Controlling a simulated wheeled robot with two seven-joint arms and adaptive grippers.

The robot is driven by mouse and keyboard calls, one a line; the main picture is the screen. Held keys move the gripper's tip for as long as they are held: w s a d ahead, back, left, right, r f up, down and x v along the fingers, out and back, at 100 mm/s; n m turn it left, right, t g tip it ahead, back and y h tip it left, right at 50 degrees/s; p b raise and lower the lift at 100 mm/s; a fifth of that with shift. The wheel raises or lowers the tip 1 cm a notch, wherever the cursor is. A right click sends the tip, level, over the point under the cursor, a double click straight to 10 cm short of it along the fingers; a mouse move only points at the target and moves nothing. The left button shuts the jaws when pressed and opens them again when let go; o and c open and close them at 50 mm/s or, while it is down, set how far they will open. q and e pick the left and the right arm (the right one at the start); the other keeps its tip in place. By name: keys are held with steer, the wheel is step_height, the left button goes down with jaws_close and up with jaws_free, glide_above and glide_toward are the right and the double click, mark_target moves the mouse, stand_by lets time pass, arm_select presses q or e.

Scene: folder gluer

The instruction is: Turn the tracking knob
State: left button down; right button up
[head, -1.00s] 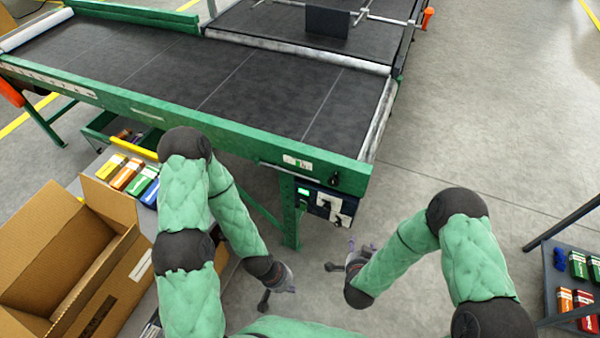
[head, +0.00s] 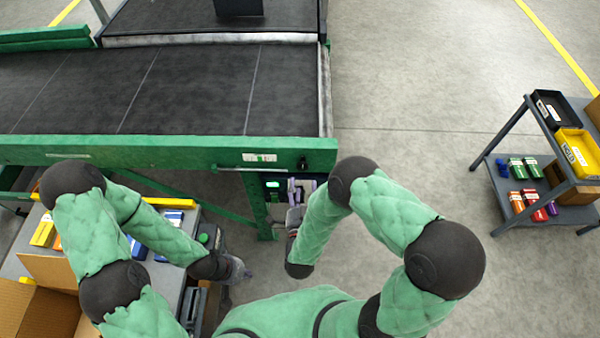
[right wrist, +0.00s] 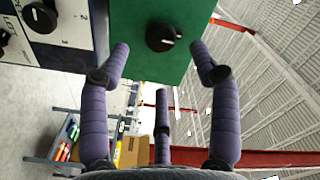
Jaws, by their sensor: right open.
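A black round knob (right wrist: 160,38) with a white pointer mark sits on a green panel (right wrist: 150,68) in the right wrist view. What looks like the same knob (head: 303,163) is on the end of the conveyor's green side rail in the head view. My right gripper (right wrist: 160,56) is open, its purple fingers to either side of the knob and apart from it. It also shows in the head view (head: 298,192), in front of the control box under the rail. My left gripper (head: 238,271) is low, away from the knob; its fingers are too small to read.
The control box (head: 276,190) has a lit green display; black dials on its white face (right wrist: 72,22) show left of my right gripper. A cardboard box (head: 45,305) and a grey table are at left. A shelf cart (head: 545,165) stands at right, with open floor between.

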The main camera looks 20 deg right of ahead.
mark_target(302, 168)
steer(key=shift+b+x, duration=0.6)
steer(key=shift+x, duration=2.6)
steer(key=shift+s, duration=0.1)
steer(key=c, duration=1.1)
